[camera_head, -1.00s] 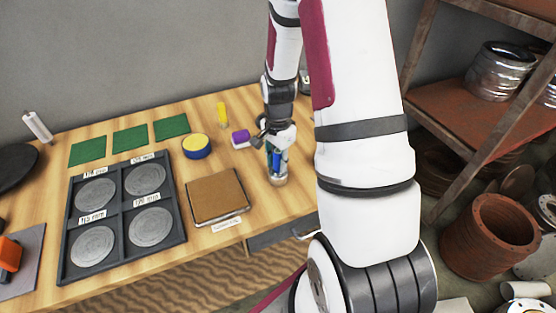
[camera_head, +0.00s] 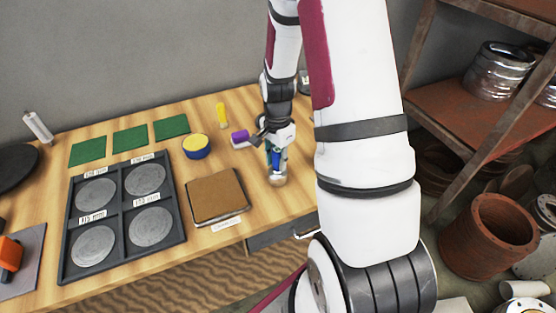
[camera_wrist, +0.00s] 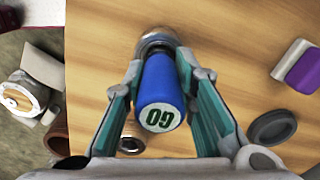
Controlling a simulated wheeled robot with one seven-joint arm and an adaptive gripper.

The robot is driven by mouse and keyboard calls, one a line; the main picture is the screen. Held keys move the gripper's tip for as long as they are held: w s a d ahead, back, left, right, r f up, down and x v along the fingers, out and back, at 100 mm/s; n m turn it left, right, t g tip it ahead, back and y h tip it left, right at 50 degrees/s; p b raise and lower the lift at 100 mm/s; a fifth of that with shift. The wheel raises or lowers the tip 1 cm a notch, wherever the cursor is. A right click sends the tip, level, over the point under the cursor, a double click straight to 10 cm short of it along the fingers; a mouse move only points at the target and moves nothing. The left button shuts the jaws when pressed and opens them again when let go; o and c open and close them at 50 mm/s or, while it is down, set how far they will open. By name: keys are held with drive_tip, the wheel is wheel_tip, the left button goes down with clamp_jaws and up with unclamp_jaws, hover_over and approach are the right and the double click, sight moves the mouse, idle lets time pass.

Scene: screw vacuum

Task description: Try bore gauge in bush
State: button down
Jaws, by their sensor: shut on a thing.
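The bore gauge has a blue handle (camera_wrist: 158,82) with a white end cap marked "GO" in green. In the wrist view, the teal-padded fingers of my gripper (camera_wrist: 159,66) are shut on its two sides. The handle also shows between the fingers in the head view (camera_head: 276,158), roughly upright. A round metal piece that looks like the bush (camera_wrist: 157,38) is at the far end of the handle. It also shows on the table below my gripper in the head view (camera_head: 278,180). I cannot tell whether the gauge's tip is inside it; the handle hides this.
A brown pad (camera_head: 216,195) and a dark tray (camera_head: 72,250) with grey discs lie left of my gripper. A blue-and-yellow round tin (camera_head: 197,153), a purple-ended block (camera_head: 240,137) and a yellow item (camera_head: 222,115) stand nearby. A rusty shelf (camera_head: 460,115) is on the right.

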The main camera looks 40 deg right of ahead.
sight(277, 149)
drive_tip(key=shift+r+p, duration=1.45)
drive_tip(key=shift+r, duration=1.75)
drive_tip(key=w+a+n, duration=0.4)
drive_tip(key=a+n, duration=0.4)
drive_tip(key=a, duration=0.1)
drive_tip(key=w+a+n, duration=0.5)
drive_tip(key=a+n, duration=0.4)
drive_tip(key=shift+r+n, duration=0.3)
drive_tip(key=shift+r, duration=0.05)
